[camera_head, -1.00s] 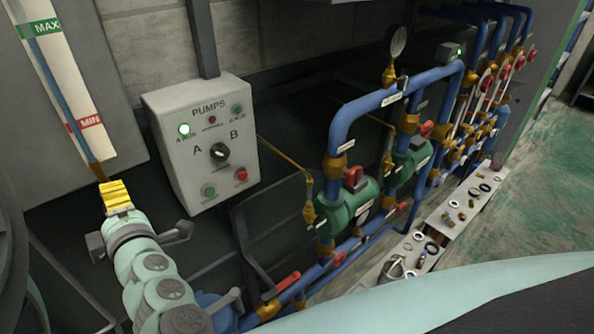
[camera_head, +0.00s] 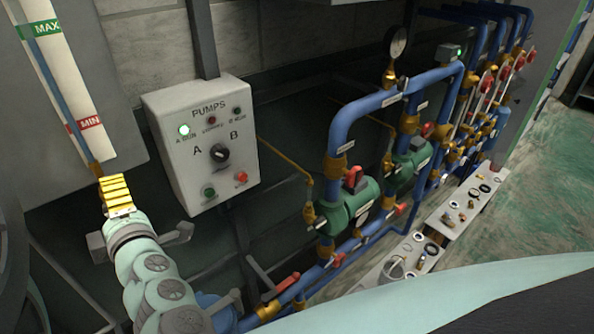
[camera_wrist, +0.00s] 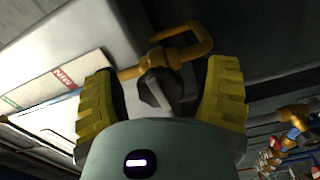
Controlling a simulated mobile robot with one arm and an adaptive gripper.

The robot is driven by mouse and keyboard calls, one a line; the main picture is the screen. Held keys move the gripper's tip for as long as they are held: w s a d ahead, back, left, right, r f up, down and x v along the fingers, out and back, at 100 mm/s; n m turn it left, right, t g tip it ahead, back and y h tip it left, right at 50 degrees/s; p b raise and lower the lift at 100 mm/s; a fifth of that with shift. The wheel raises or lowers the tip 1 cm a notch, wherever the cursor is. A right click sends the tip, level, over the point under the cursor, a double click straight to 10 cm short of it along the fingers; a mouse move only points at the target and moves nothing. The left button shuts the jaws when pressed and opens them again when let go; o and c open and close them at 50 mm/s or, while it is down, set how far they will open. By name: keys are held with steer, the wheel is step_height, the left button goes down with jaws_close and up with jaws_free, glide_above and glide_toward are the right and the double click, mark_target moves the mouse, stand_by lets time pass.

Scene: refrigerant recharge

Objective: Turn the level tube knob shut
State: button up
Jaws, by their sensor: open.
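The level tube (camera_head: 58,85) stands at the upper left in the head view, with a green MAX mark and a red MIN mark. Its panel also shows at the left of the wrist view (camera_wrist: 60,80). In the wrist view a dark knob (camera_wrist: 154,92) sits on a brass fitting (camera_wrist: 186,50). My gripper (camera_head: 114,188) is at the foot of the tube. In the wrist view my gripper (camera_wrist: 163,98) is open, with one yellow finger on each side of the knob. I see no clear contact. In the head view my fingers hide the knob.
A grey PUMPS box (camera_head: 203,150) with a lit green lamp stands right of my gripper. Blue pipes (camera_head: 350,115) with green pumps (camera_head: 350,205) and red-handled valves are farther right. A low bench (camera_head: 445,225) holds several small parts.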

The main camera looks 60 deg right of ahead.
steer(key=v, duration=1.2)
stand_by(0.7)
steer(key=shift+o, duration=0.2)
